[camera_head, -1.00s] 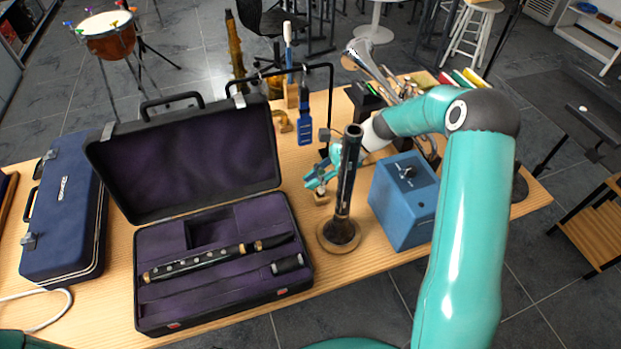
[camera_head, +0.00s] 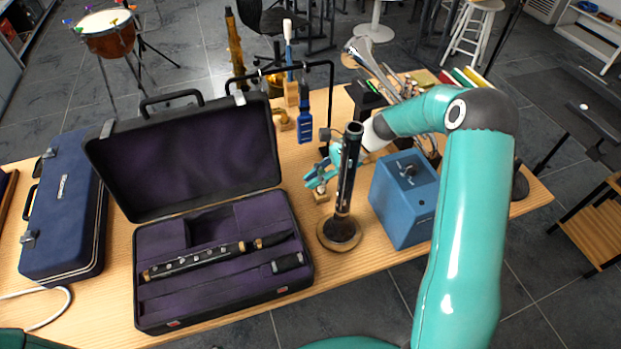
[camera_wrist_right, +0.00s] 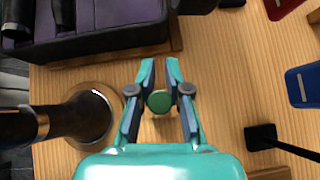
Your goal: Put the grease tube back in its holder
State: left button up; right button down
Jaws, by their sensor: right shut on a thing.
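My right gripper (camera_head: 319,177) is low over the table, partly behind the upright dark clarinet joint. In the wrist view its fingers (camera_wrist_right: 160,72) are closed around a round green end, which I take to be the grease tube (camera_wrist_right: 160,101), seen end-on. A small wooden block (camera_head: 322,196), likely the holder, stands directly below the fingers in the head view. The tube's lower part is hidden, so I cannot tell how deep it sits in the block. My left gripper is out of view.
The dark clarinet joint (camera_head: 347,180) stands on a round wooden base (camera_head: 338,232) close to the gripper. An open case (camera_head: 225,275) with purple lining is to the left. A blue box (camera_head: 405,200) is to the right.

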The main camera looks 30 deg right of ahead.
jog(key=shift+f+b, duration=0.6)
jog(key=shift+f, duration=0.4)
dwell(0.8)
dwell(0.4)
jog(key=c, duration=1)
grip_release()
jog(key=shift+c, duration=0.2)
jog(key=shift+d+r, duration=0.1)
